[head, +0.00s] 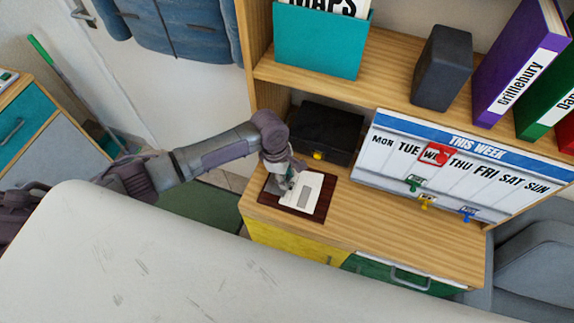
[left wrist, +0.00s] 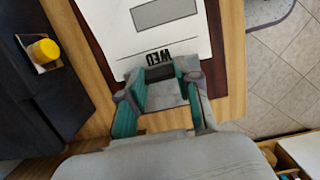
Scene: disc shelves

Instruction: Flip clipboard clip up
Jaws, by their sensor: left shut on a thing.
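The clipboard (head: 267,194) is a dark brown board with a white sheet (head: 303,184) on it, lying flat on the wooden counter. In the left wrist view the board (left wrist: 92,45) shows as a dark edge beside the sheet (left wrist: 145,34), which reads "WED". The grey metal clip (left wrist: 166,94) sits at the near end of the sheet. My left gripper (head: 285,182) is over that end. In the left wrist view its fingers (left wrist: 160,95) stand on both sides of the clip and are shut on it. The gripper hides the clip's lower part. My right gripper is not in view.
A black box (head: 325,133) with a yellow knob stands behind the clipboard. A "THIS WEEK" board (head: 445,165) leans at the right. The counter (head: 390,235) in front of it is clear. A shelf above holds binders and a grey block (head: 441,68).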

